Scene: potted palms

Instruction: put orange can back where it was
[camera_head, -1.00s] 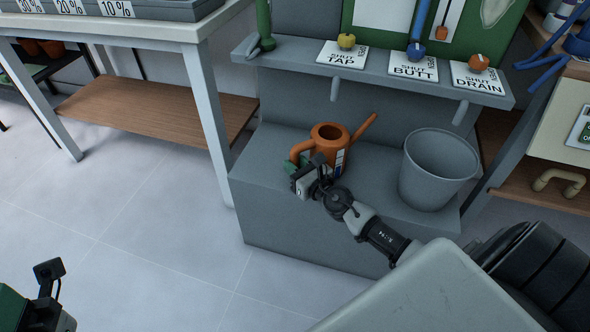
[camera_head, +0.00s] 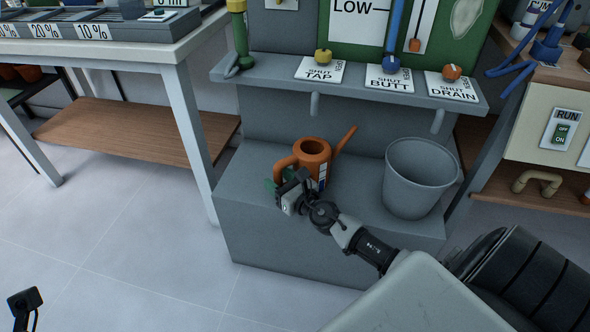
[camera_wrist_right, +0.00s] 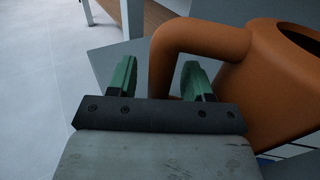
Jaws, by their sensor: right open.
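The orange can (camera_head: 314,152) is a watering can. It stands upright on the grey step (camera_head: 262,231), with its spout toward the upper right and its handle toward the left. My right gripper (camera_head: 281,190) is at the handle side of the can. In the right wrist view, the green fingers of my right gripper (camera_wrist_right: 156,82) are apart, with the down-going part of the can's handle (camera_wrist_right: 160,62) between them. The right finger reaches into the handle's loop. I cannot tell whether either finger touches the handle. My left gripper's fingers are not in view.
A grey bucket (camera_head: 420,178) stands right of the can on the same step. Above is a shelf (camera_head: 270,68) with SHUT cards and coloured knobs. A white-legged table (camera_head: 185,120) stands to the left. The floor (camera_head: 120,235) at left is clear.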

